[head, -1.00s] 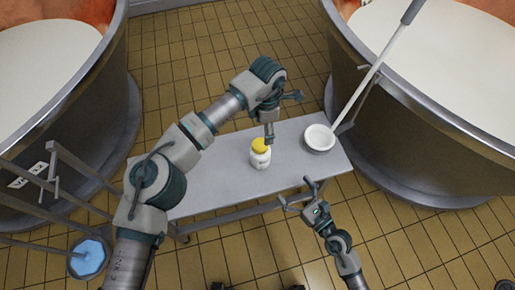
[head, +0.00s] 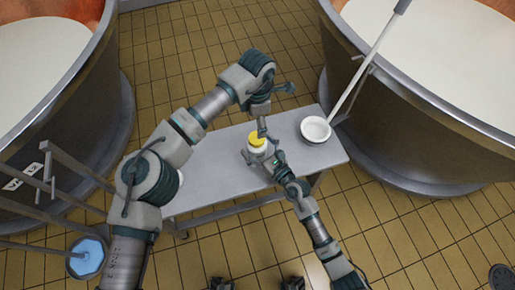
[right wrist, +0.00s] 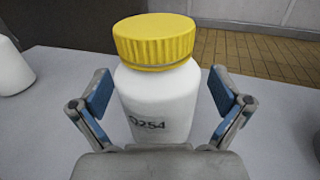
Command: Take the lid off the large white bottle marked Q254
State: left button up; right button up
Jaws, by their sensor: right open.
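The large white bottle (right wrist: 158,105) marked Q254 stands upright on the grey table, with a ribbed yellow lid (right wrist: 154,40) on top. In the head view the yellow lid (head: 257,138) is seen from above, and much of the bottle is hidden. My right gripper (head: 260,157) is open, with its two blue-padded fingers on either side of the bottle body, below the lid; gaps show between pads and bottle in the right wrist view. My left gripper (head: 263,131) points down at the lid's edge; its finger opening is too small to make out.
The grey table (head: 215,170) stands between two big vats (head: 420,110). A white bowl-like ladle (head: 315,129) with a long handle lies at the table's right end. A white rounded object (right wrist: 10,68) stands left of the bottle in the right wrist view.

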jog(key=shift+a, duration=0.25)
jog(key=shift+d, duration=0.3)
jog(key=c, duration=1.6)
jog(key=o, duration=1.6)
jog(key=shift+a, duration=0.15)
